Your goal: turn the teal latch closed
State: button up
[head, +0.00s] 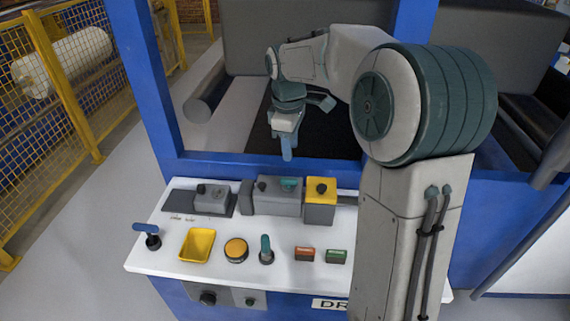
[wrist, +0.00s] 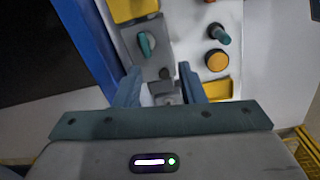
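The teal latch (head: 290,184) is a small turning piece on the face of a grey box (head: 268,197) at the back of the white panel. In the wrist view, the teal latch (wrist: 147,44) shows on the grey box, above and slightly left of the fingers. My gripper (head: 287,152) hangs above and behind the panel, apart from the latch. In the wrist view, my gripper (wrist: 161,88) has its two fingers apart with nothing held between them. The gap shows part of a small grey unit beyond.
A teal upright lever (head: 266,250), yellow round button (head: 236,249), yellow tray (head: 197,245) and blue-handled lever (head: 147,233) stand on the white panel (head: 165,263). A yellow box with a black knob (head: 320,190) adjoins the grey box. A blue frame post (head: 145,80) rises at left.

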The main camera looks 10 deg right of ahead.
aim_at(289, 179)
jog(key=w+f, duration=0.1)
jog(key=f, duration=0.3)
jog(key=w+f+n, duration=0.1)
jog(key=f, duration=0.4)
jog(key=w+f+n+p, duration=0.1)
jog(key=w+f, duration=0.1)
jog(key=f, duration=0.3)
jog(key=shift+d, duration=0.4)
grip_shut()
